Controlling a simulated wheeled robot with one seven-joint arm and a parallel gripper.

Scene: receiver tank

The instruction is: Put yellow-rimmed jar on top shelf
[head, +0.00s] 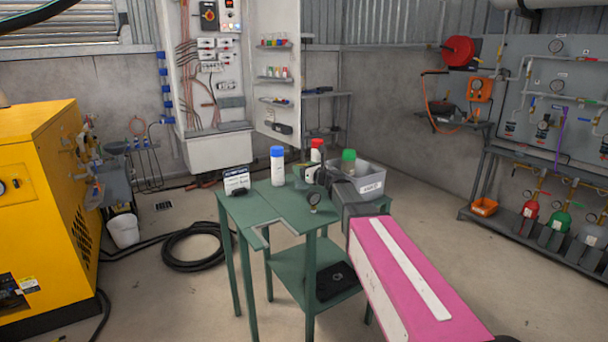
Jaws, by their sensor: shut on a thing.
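My gripper (313,174) is dark and stands over the far part of the green table, at the end of my pink and white arm. It is shut on a small pale thing (311,174), mostly hidden by the fingers. This looks like the yellow-rimmed jar, but its rim cannot be made out. No other yellow-rimmed jar shows. Shelves show in two places: small ledges on the open white cabinet door (273,45), and a dark rack (325,93) behind the table. Which one holds the top shelf cannot be told.
A grey bin (368,182) and a green-capped item (348,160) are close by my gripper.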

